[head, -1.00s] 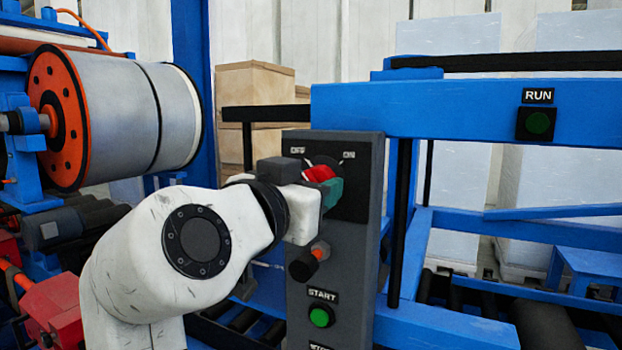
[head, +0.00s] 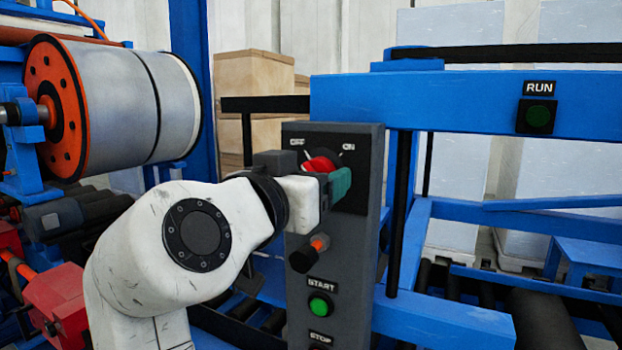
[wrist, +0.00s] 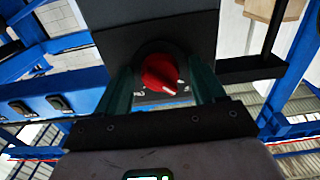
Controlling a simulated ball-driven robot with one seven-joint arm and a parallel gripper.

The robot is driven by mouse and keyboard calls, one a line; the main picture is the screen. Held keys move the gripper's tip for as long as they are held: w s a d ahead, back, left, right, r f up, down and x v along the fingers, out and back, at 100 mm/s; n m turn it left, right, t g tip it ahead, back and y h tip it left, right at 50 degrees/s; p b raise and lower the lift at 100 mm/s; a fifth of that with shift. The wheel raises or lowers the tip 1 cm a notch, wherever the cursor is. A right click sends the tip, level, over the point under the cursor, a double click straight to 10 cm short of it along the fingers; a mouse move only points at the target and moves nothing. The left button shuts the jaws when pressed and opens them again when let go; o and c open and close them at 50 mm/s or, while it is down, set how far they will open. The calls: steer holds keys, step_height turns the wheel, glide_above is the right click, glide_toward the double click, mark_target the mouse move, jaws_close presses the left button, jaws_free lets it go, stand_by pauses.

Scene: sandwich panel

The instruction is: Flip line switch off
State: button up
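The line switch (head: 318,163) is a red rotary knob on a grey control panel (head: 363,240), with OFF printed at its upper left and ON at its upper right. It also shows in the wrist view (wrist: 160,72), with a white mark at its lower edge, slightly right of middle. I cannot tell clearly which label it points to. My gripper (wrist: 161,88) is open, with one teal finger on each side of the knob and gaps visible between. In the head view, my gripper (head: 335,184) partly hides the knob's lower part.
Below the knob, a black-and-orange selector (head: 308,254), a green START button (head: 320,306) and the STOP label (head: 320,338) are on the panel. A large roll (head: 135,108) stands left.

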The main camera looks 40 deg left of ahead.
steer(key=b+v, duration=0.2)
steer(key=v, duration=0.8)
steer(key=shift+s, duration=0.4)
